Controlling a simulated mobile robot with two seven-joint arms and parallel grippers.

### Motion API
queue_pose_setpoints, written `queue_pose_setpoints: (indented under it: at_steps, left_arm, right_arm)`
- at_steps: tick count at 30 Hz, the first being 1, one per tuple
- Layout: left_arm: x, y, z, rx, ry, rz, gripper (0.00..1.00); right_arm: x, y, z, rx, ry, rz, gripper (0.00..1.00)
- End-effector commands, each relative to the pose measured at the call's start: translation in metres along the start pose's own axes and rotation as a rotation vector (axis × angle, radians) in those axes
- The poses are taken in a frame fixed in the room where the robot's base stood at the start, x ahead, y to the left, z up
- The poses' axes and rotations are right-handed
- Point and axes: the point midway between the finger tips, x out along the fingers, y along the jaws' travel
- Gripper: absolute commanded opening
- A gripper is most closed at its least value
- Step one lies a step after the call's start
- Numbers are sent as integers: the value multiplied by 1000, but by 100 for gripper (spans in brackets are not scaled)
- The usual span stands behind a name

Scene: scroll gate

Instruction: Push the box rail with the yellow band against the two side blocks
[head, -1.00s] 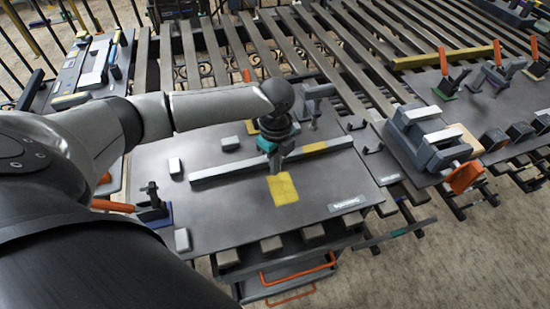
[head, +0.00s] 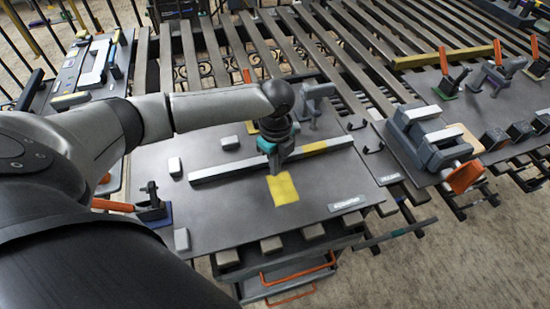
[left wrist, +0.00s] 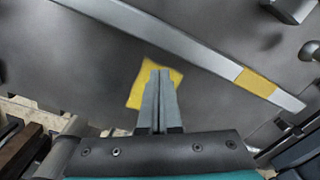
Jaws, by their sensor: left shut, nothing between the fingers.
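The grey box rail (head: 225,171) with its yellow band (head: 315,147) lies slantwise across the dark plate (head: 230,220). It also crosses the upper part of the left wrist view (left wrist: 185,42), with the band toward its right end. My left gripper (head: 273,170) is shut and empty, pointing down on the near side of the rail. In the left wrist view its fingertips (left wrist: 160,74) overlap a yellow patch and appear apart from the rail. Small pale blocks stand beyond the rail: one near its left end (head: 175,166), another farther right (head: 230,142). My right gripper is not in view.
The yellow patch (head: 283,188) lies on the plate's near half. A toggle clamp with an orange handle (head: 150,207) is at the left edge, near another pale block (head: 182,239). A grey clamp (head: 316,100) stands at the far edge. A vise (head: 430,135) is at right.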

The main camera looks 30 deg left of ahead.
Motion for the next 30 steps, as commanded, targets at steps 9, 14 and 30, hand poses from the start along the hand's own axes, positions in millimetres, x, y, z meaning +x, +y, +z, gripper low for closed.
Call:
queue_pose_setpoints:
  at_steps: [9, 14, 30]
  left_arm:
    - [9, 0, 0, 0, -1, 1, 0]
    - [13, 0, 0, 0, -1, 1, 0]
    - [10, 0, 0, 0, 0, 0, 0]
  right_arm:
    - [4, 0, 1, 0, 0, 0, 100]
    - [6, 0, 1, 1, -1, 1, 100]
    - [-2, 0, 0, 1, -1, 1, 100]
